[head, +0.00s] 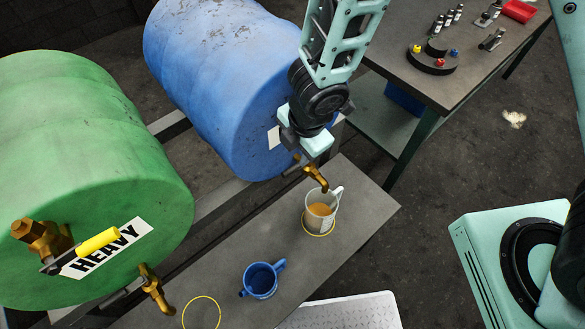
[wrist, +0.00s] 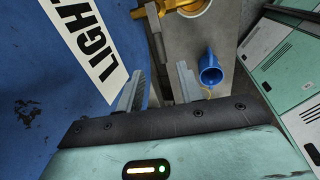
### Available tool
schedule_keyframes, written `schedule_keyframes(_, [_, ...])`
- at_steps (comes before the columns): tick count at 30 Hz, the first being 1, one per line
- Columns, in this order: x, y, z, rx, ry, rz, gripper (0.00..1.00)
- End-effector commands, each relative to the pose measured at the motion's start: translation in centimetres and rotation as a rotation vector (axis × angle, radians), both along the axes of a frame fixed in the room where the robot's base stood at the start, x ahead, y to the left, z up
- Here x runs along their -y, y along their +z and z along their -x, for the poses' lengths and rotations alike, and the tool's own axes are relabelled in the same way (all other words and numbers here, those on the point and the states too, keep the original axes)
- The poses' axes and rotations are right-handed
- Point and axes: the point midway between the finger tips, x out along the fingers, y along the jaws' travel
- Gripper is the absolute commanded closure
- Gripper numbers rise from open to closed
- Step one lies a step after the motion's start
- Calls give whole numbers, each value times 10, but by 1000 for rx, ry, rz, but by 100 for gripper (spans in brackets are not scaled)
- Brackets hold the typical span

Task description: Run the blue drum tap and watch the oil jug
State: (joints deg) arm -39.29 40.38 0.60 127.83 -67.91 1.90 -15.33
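The blue drum (head: 215,85) lies on its side in a rack. Its brass tap (head: 316,178) points down over a pale jug (head: 322,222) holding brown oil, which stands in a yellow ring on the bench. I cannot make out a stream between spout and jug.
A blue jug (head: 262,280) stands on the bench (head: 365,205), near an empty yellow ring (head: 201,313). A green drum (head: 80,170) marked HEAVY with its own brass tap (head: 154,287) lies at left. A side table (head: 400,75) with small parts stands at upper right.

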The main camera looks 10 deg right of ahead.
Motion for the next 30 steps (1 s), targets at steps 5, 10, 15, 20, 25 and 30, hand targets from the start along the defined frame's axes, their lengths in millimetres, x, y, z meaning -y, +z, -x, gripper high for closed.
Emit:
schedule_keyframes(5, [-5, -43, -5, 1, 5, 3, 63])
schedule_keyframes(10, [-7, -70, -11, 0, 4, 3, 63])
schedule_keyframes(15, [-9, -85, -14, -1, 2, 0, 63])
schedule_keyframes(20, [-9, -90, -15, 0, 0, 0, 63])
schedule_keyframes(25, [-10, -90, -15, 0, 0, -1, 63])
schedule_keyframes(30, [-10, -90, -15, -1, 0, -1, 91])
